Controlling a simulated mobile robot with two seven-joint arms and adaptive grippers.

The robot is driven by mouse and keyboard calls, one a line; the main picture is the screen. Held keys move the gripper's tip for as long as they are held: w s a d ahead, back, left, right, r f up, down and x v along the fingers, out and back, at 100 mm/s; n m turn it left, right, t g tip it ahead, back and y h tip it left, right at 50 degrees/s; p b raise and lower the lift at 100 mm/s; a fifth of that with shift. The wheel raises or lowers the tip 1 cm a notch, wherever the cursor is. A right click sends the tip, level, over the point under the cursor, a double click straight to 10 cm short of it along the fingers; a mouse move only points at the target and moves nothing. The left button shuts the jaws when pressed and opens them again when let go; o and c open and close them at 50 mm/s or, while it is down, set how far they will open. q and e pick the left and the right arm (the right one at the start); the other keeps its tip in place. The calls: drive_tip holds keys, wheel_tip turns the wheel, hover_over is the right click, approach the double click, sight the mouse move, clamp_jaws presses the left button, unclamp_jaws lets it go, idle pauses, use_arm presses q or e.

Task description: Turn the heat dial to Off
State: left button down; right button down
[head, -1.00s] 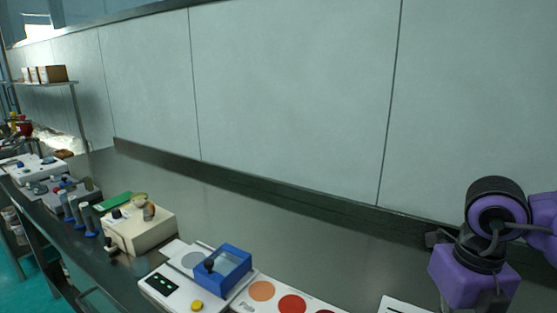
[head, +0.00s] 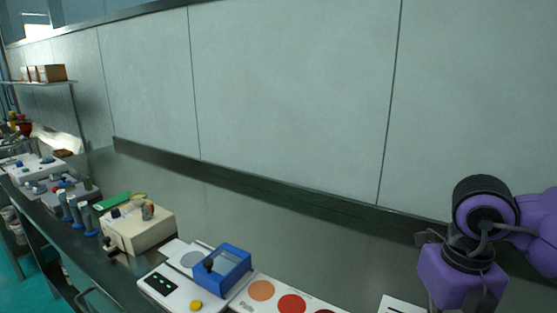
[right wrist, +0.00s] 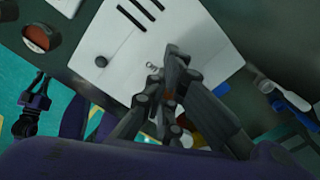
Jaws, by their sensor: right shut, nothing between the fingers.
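In the right wrist view a white box-shaped device (right wrist: 190,25) with dark slots in its top lies under my right gripper. A small dark round knob (right wrist: 101,61) sits near its left corner; I cannot read any marks by it, so I cannot tell if it is the heat dial. My right gripper (right wrist: 172,70) is shut and empty over the device, to the right of the knob and apart from it. In the head view only my right arm shows, at the right edge. A dark gripper, seemingly my left (right wrist: 35,100), shows at the left; its jaws are unclear.
In the head view a blue-framed unit (head: 225,268), a beige box (head: 140,230) and a card with coloured discs (head: 262,290) line the bench.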

use_arm(q)
drive_tip(key=shift+s, duration=0.15)
use_arm(e)
drive_tip(key=shift+s+a, duration=0.15)
